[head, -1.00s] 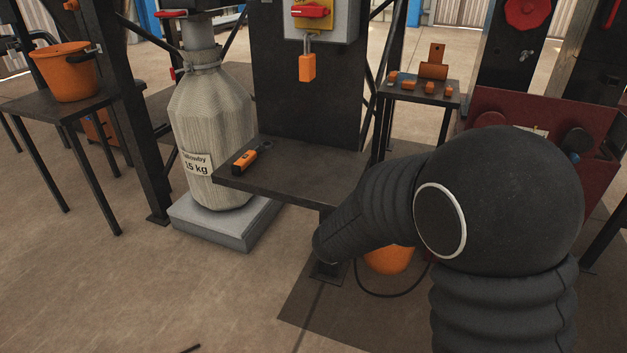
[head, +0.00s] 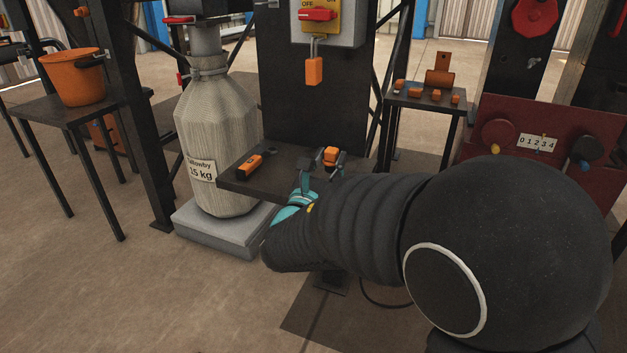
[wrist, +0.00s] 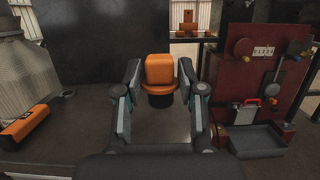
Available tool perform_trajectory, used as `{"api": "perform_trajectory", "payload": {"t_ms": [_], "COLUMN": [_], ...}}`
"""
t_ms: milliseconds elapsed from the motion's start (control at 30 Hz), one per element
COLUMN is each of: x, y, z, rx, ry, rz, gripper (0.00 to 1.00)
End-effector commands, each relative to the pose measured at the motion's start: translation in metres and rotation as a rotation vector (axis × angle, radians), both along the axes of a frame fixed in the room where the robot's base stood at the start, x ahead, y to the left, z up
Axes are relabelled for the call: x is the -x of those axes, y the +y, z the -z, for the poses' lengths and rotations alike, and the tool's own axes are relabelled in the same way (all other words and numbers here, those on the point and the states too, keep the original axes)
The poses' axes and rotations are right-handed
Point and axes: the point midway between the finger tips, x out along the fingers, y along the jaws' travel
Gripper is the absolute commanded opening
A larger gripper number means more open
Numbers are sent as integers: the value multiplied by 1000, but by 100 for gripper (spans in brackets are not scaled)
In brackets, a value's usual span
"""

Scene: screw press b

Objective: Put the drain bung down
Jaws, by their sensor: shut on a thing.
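The drain bung has an orange block-shaped top and a dark round lower part. In the wrist view the bung (wrist: 159,72) is between the two fingers of my gripper (wrist: 160,88), which is shut on it. In the head view the bung (head: 330,156) shows over the dark table (head: 240,183), near its right end, with my gripper (head: 322,165) around it. The bung looks upright. I cannot tell whether its lower end touches the table top. My arm hides the table's right front part in the head view.
An orange and black tool (head: 249,166) lies at the table's left. A sack marked 15 kg (head: 216,135) stands behind it. An orange padlock (head: 314,71) hangs from the switch box above. A red panel with dials (head: 530,140) stands right. The table's middle is clear.

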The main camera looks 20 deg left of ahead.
Motion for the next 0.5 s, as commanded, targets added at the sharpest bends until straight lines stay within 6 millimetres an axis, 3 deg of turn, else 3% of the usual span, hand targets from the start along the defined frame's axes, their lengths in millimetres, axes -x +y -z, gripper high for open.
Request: {"api": "perform_trajectory", "payload": {"t_ms": [300,500], "x": [-31,-36], "y": [42,50], "z": [32,38], "rx": [0,-1], "ry": [0,0], "rz": [1,1], "gripper": [0,0]}}
